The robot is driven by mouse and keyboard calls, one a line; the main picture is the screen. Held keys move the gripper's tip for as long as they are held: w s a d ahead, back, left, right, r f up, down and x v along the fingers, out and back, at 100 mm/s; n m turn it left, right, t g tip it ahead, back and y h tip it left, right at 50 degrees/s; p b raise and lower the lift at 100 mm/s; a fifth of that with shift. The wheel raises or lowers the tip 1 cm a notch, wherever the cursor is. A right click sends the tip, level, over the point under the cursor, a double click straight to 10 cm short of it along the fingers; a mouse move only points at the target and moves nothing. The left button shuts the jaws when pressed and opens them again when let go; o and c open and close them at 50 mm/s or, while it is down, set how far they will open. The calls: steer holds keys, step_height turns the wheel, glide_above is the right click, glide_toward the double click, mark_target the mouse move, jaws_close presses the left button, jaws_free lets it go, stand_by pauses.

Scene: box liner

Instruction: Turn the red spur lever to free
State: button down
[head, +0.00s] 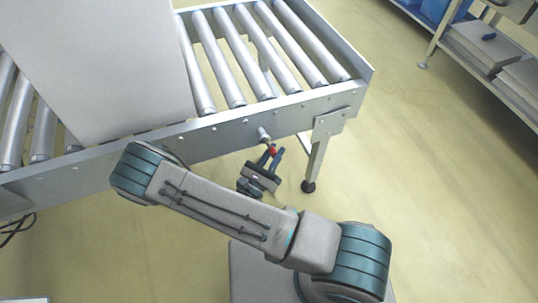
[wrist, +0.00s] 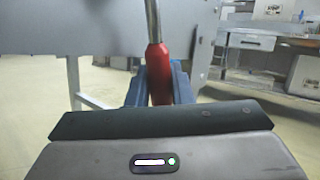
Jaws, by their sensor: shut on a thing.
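The red spur lever (wrist: 158,72) has a red grip on a metal rod and stands nearly upright in the wrist view. In the head view its red grip (head: 273,150) shows small below the side rail of the roller conveyor, near a metal stub (head: 263,133) on that rail. My gripper (wrist: 158,88) has its blue fingers on both sides of the red grip and is shut on it. In the head view my gripper (head: 270,155) is beside the rail, partly hidden by its own body. The lever's pivot and any position marks are not clear.
The roller conveyor (head: 240,133) runs across the upper left, with a large grey box (head: 100,60) on its rollers. A conveyor leg (head: 316,160) stands right of my gripper. A shelf with boxes (head: 490,50) is at the upper right. The floor between is clear.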

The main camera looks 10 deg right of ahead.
steer(key=c, duration=1.3)
jaws_free()
steer(key=shift+c, duration=0.2)
steer(key=p+v, duration=0.2)
steer(key=v, duration=1.2)
